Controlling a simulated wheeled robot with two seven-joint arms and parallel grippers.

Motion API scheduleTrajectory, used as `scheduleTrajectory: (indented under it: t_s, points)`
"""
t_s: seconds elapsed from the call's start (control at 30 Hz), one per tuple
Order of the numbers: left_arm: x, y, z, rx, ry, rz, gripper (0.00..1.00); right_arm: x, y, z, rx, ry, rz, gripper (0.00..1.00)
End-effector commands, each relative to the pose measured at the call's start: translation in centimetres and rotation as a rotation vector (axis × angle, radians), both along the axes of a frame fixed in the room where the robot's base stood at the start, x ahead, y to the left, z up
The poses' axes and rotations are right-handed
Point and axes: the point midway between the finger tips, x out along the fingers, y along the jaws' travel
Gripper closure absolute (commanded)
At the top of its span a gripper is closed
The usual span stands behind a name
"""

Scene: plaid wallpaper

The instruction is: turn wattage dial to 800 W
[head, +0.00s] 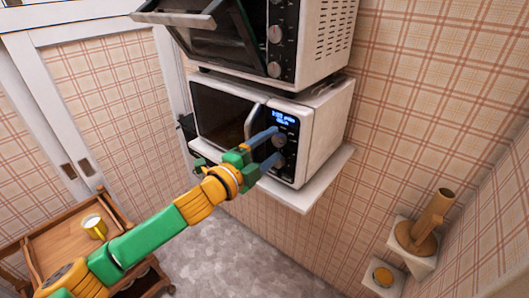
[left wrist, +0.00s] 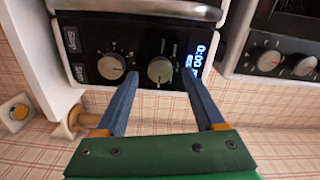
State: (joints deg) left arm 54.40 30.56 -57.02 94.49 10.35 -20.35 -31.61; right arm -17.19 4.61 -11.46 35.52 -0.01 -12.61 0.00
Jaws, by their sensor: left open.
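The microwave (head: 318,128) stands on a white wall shelf, its black control panel facing me. Its lit blue display (head: 284,117) shows in the left wrist view (left wrist: 197,62), seemingly reading 0:00. The dial nearer the display (head: 279,140) lies between my left gripper's (head: 277,144) two blue fingertips; in the left wrist view this dial (left wrist: 160,70) is centred between them. The gripper (left wrist: 160,74) is open, one fingertip to each side; I cannot tell whether they touch it. A second dial (left wrist: 112,66) sits farther from the display. I cannot read which one sets wattage.
An oven (head: 305,40) with its own knobs stands directly above the microwave, its door partly open. The white shelf (head: 300,198) juts out below. A wooden cart (head: 60,240) with a yellow mug (head: 95,227) is at lower left. A wooden holder (head: 425,228) is on the right wall.

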Motion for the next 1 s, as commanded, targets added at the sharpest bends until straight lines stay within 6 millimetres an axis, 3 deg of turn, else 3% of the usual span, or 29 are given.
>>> scheduleTrajectory:
  t_s: [0.3, 0.67, 0.77, 0.87, 0.9, 1.0]
  points:
    - [-4.2, 3.1, -0.4, 0.002, 0.0, 0.0, 0.3, 0.0, 0.1, -1.9, 0.001, 0.0, -0.001, 0.55]
    - [-4.4, 3.5, -0.4, -0.006, 0.012, 0.008, 0.3, 0.0, 0.1, -1.9, 0.001, 0.0, -0.001, 0.55]
    - [-2.3, 5.2, -4.2, -0.082, 0.125, 0.085, 0.3, 0.0, 0.1, -1.9, 0.001, 0.0, -0.001, 0.55]
    - [-0.2, 8.8, -12.9, -0.217, 0.347, 0.248, 0.3, 0.0, 0.1, -1.9, 0.001, 0.0, -0.001, 0.55]
    - [-0.2, 10.4, -17.0, -0.268, 0.441, 0.32, 0.3, 0.0, 0.1, -1.9, 0.001, 0.0, -0.001, 0.55]
    - [-2.6, 13.7, -27.0, -0.368, 0.66, 0.491, 0.3, 0.0, 0.1, -1.9, 0.001, 0.0, -0.001, 0.55]
